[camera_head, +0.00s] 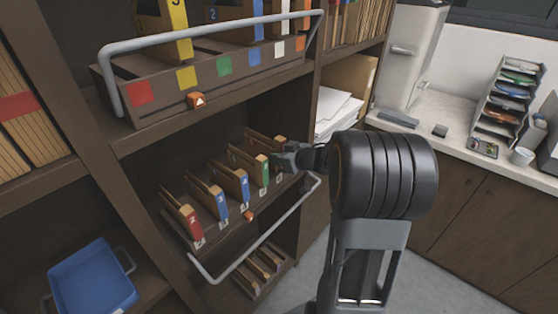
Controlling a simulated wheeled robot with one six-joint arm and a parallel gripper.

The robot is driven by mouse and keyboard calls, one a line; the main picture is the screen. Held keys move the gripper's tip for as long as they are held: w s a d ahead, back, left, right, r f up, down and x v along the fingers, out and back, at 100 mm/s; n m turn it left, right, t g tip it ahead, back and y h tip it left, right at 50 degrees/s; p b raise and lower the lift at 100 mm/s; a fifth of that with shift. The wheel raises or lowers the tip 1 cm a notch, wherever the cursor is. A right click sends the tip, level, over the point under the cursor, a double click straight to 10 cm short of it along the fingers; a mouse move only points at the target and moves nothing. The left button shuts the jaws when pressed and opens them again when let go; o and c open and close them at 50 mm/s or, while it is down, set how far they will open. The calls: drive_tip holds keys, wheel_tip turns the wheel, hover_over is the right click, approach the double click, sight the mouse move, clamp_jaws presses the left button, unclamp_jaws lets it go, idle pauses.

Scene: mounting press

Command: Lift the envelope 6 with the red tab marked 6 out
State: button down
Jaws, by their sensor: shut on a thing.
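A row of tan envelopes with coloured tabs stands in a brown rack (232,243) on the middle shelf. The rightmost envelope (262,139) shows a small reddish tab edge (282,141); its number is hidden behind my gripper, so I cannot read a 6. My gripper (284,159) is at the front of this envelope, shut on it. The envelope still stands at the right end of the row. To its left are a green-tabbed envelope (264,170), blue-tabbed ones (244,189) and a red-tabbed one marked 2 (192,224).
A grey rail (252,247) runs along the rack's front. An upper rack (165,110) with coloured squares and its own rail (200,35) hangs above. A blue tray (92,280) lies lower left; white papers (338,112) lie at right.

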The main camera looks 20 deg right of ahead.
sight(284, 143)
wheel_tip(284, 143, up, 5)
drive_tip(key=shift+s+d+p, duration=0.1)
drive_tip(key=shift+s+p, duration=0.05)
drive_tip(key=shift+p, duration=0.5)
drive_tip(key=s+d, duration=0.3)
drive_tip(key=s, duration=0.5)
drive_tip(key=s+d, duration=0.4)
drive_tip(key=s, duration=0.4)
drive_tip(key=shift+d+f, duration=0.15)
drive_tip(key=shift+f, duration=0.1)
